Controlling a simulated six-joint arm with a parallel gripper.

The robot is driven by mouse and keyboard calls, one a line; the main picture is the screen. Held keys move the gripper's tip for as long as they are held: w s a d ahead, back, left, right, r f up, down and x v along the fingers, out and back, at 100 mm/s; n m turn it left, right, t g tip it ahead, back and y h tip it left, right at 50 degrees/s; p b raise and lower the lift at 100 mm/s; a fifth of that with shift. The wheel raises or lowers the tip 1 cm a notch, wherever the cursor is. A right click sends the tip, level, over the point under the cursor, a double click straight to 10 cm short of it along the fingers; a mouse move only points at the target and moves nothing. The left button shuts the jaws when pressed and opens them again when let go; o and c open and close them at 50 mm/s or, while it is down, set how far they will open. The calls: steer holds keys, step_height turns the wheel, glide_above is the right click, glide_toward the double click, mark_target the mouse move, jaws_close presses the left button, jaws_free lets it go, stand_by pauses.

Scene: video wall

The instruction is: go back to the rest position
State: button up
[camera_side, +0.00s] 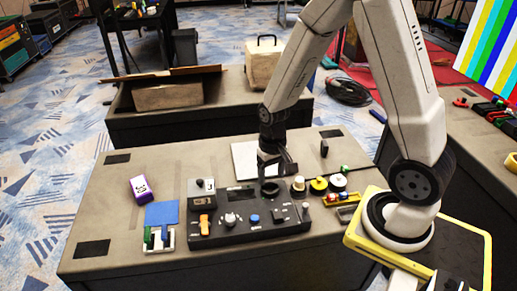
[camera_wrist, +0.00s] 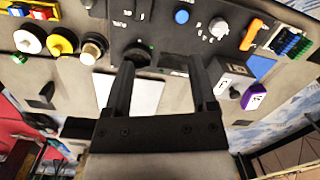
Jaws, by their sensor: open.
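My gripper (camera_wrist: 165,85) is open, with its two dark fingers apart and nothing between them in the wrist view. In the side view my gripper (camera_side: 270,185) hangs low at the back edge of a black control panel (camera_side: 255,230), close to its right half. I cannot tell whether the fingertips touch the panel. The panel carries an orange switch (camera_side: 204,224), a grey knob (camera_side: 231,219) and a blue button (camera_side: 254,219). A white sheet (camera_side: 243,160) lies on the table behind the gripper.
A purple box (camera_side: 141,189) and a blue pad (camera_side: 161,213) are left of the panel. Yellow and white spools (camera_side: 318,186) and a yellow tray (camera_side: 345,212) are to its right. A cardboard box (camera_side: 170,92) and a wooden case (camera_side: 264,62) stand on a rear table.

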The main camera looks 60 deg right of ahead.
steer(key=s+a+r+n+t, duration=0.3)
steer(key=a+r+n, duration=0.1)
steer(key=r, duration=0.4)
steer(key=shift+a+n+h, duration=0.2)
steer(key=shift+n+h, duration=0.2)
steer(key=shift+n, duration=0.1)
steer(key=shift+f, duration=0.1)
